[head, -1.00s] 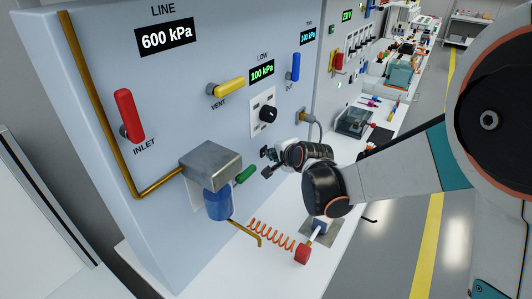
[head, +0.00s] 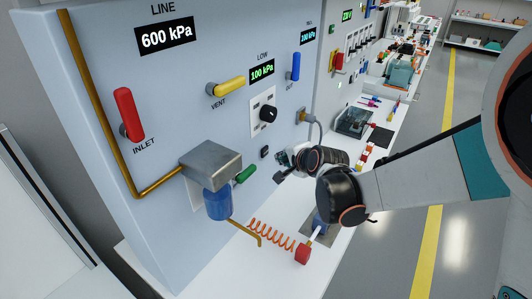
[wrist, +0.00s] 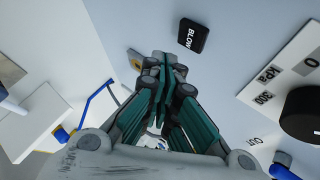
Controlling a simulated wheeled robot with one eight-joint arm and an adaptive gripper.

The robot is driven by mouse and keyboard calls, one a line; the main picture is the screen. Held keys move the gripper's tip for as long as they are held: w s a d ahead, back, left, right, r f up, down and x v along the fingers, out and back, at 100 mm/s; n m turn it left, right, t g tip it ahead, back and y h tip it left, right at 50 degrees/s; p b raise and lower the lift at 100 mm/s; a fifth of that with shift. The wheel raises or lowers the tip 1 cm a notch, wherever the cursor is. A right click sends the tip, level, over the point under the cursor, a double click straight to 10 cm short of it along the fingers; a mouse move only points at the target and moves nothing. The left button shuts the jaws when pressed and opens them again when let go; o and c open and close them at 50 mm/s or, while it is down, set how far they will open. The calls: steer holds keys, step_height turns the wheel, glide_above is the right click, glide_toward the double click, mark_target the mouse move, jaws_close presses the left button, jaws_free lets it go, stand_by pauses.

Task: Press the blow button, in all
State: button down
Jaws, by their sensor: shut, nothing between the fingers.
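The blow button (wrist: 193,36) is a small black block on the grey panel, with BLOW in white letters, seen at the top of the wrist view. In the head view it is the small dark block (head: 265,152) below the black knob. My gripper (head: 280,168) is just right of and below it in the head view, apart from it. In the wrist view my gripper's fingertips (wrist: 165,62) are closed together with nothing between them, and the button lies beyond and to the right of them. Whether the button is pressed in cannot be told.
The black regulator knob (head: 268,114) sits above the button. A green handle (head: 246,174) and a blue filter bowl (head: 218,204) on a metal block are to the left. The yellow vent lever (head: 228,86) is higher up. An orange coiled hose (head: 270,234) lies below on the bench.

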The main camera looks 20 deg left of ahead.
steer(key=shift+s+d, duration=0.3)
steer(key=shift+d, duration=0.5)
steer(key=shift+s+d, duration=0.25)
steer(key=shift+d, duration=0.5)
